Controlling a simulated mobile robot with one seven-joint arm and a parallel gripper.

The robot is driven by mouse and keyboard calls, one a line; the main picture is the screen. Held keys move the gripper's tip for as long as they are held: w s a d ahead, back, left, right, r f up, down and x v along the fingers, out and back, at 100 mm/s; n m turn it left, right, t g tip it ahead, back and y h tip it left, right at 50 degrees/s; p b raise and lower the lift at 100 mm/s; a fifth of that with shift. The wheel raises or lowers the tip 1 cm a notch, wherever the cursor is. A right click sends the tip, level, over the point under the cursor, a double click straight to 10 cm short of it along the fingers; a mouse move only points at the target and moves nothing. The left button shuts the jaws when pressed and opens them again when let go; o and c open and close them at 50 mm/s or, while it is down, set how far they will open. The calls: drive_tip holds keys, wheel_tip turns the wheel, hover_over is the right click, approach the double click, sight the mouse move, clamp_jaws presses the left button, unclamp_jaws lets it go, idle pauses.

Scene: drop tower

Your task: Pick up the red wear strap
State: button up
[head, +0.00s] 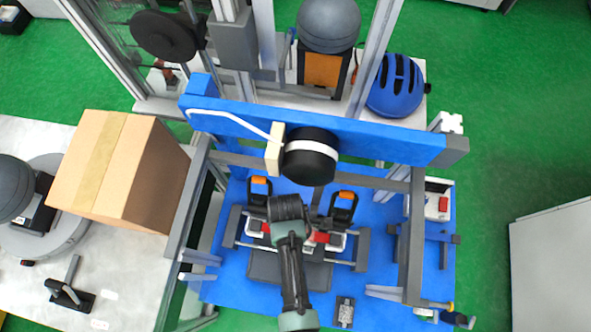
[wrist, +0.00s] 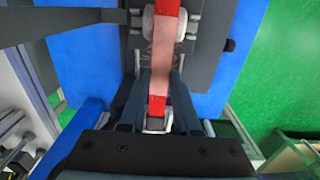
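The red wear strap (wrist: 168,58) runs down the middle of the wrist view, bright red at both ends and paler between them. In the head view a red piece (head: 320,237) shows just right of my wrist, over the fixture on the blue base. My gripper (wrist: 162,88) points down at the strap, with one dark finger on each side of it. The fingers look apart; I cannot tell whether they touch the strap. In the head view my wrist (head: 287,208) hides the fingertips and the middle of the strap.
A blue crossbeam (head: 230,118) with a black round weight (head: 310,157) spans the frame just beyond my wrist. Grey posts stand left and right. A cardboard box (head: 125,170) is on the left table.

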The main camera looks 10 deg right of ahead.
clamp_jaws()
drive_tip(key=shift+r, duration=0.15)
